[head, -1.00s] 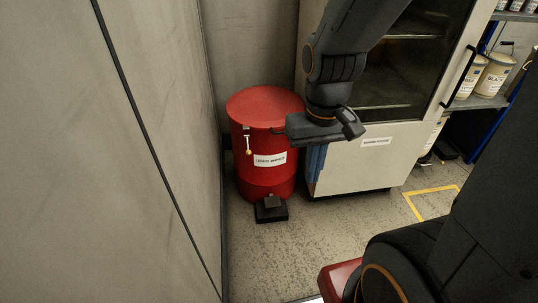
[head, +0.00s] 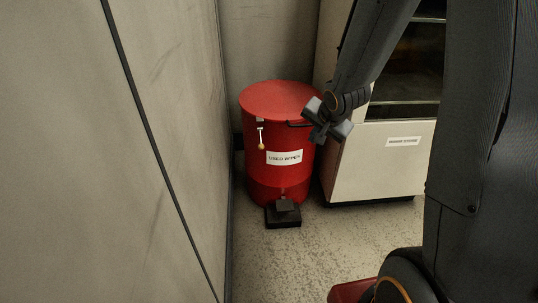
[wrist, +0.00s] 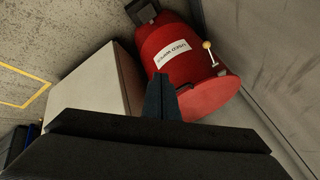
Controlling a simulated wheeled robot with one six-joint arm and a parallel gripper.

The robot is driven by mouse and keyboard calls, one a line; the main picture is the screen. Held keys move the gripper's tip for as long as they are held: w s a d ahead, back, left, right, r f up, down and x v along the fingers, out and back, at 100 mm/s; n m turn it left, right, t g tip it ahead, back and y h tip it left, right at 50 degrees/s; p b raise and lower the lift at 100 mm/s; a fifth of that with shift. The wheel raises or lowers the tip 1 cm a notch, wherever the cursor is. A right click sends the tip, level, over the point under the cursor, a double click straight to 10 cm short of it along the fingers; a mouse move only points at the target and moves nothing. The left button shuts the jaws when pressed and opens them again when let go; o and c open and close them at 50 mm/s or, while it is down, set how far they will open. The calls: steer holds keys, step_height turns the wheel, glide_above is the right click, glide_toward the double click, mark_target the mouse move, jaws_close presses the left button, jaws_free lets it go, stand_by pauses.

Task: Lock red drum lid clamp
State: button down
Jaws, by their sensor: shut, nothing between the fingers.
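The red drum (head: 262,160) stands upright in the corner with its red lid (head: 278,98) on top and a white "USED WIPES" label on its front. A small clamp lever with a yellow knob (head: 261,145) hangs down below the lid rim, left of the label. In the wrist view the drum (wrist: 178,45) and the yellow-knobbed lever (wrist: 208,48) show beyond the fingers. My gripper (head: 292,124) is shut and empty at the drum's upper right side. It also shows in the wrist view (wrist: 163,82), its fingertips near the drum; whether they touch it is unclear.
A dark foot pedal (head: 283,213) sits at the drum's base. A pale cabinet (head: 375,165) stands close to the drum's right. A grey wall panel (head: 150,150) is close on the left. The floor (head: 290,260) in front is clear.

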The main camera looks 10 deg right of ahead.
steer(key=w+a+f+m+t+y+b, duration=0.2)
steer(key=w+f+m+b, duration=0.1)
steer(key=w+f+b, duration=0.2)
steer(key=w+a+f+m+t+y+b, duration=0.1)
steer(key=w+f+m+t+y+b, duration=0.1)
steer(key=w+f, duration=0.6)
steer(key=f+m+y+b, duration=0.1)
steer(key=m+b, duration=0.1)
steer(key=b, duration=0.1)
steer(key=shift+w+a+f, duration=0.25)
steer(key=shift+w+a, duration=0.05)
steer(key=shift+a, duration=0.1)
steer(key=w+a+f+b, duration=0.3)
steer(key=w+a+b, duration=0.1)
steer(key=a, duration=0.3)
steer(key=shift+w+f, duration=0.25)
steer(key=shift+w, duration=0.5)
steer(key=shift+s+r, duration=0.1)
steer(key=shift+r+p, duration=0.1)
steer(key=shift+p, duration=0.35)
